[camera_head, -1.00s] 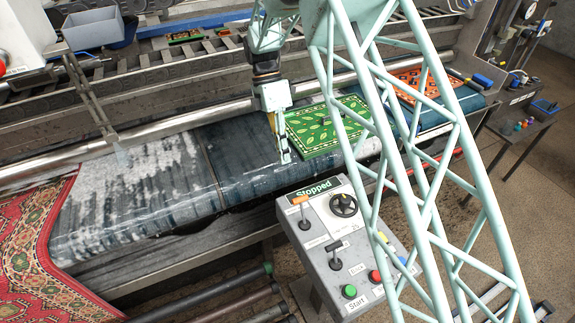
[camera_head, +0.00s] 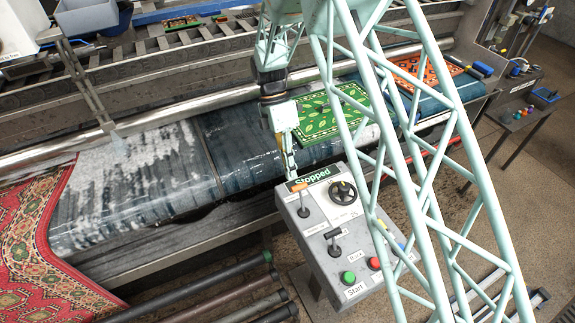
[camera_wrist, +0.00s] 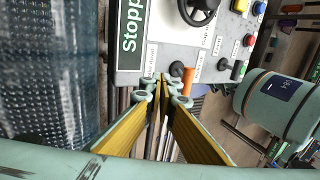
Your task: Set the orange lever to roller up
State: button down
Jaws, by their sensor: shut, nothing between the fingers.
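The orange lever (camera_head: 299,187) stands near the upper left corner of the grey control panel (camera_head: 322,245). In the wrist view the orange lever (camera_wrist: 188,78) shows just right of my fingertips, beside a dark rounded part. My gripper (camera_head: 292,176) points down at the panel's top left edge, close behind the lever. In the wrist view my gripper (camera_wrist: 164,84) has its yellow-padded fingers together with nothing between them. I cannot tell whether the fingertips touch the lever. A label by the lever is partly readable in the wrist view.
The panel also carries a "Stopped" display (camera_head: 312,175), a black handwheel (camera_head: 343,192), a black lever (camera_head: 333,238), a green button (camera_head: 348,277) and a red button (camera_head: 374,263). A wet conveyor (camera_head: 235,150) and a green rug (camera_head: 325,112) lie behind the panel.

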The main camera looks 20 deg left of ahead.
jog(key=shift+s+d+r, duration=0.2)
jog(key=shift+s+d, duration=0.65)
jog(key=shift+d, duration=0.05)
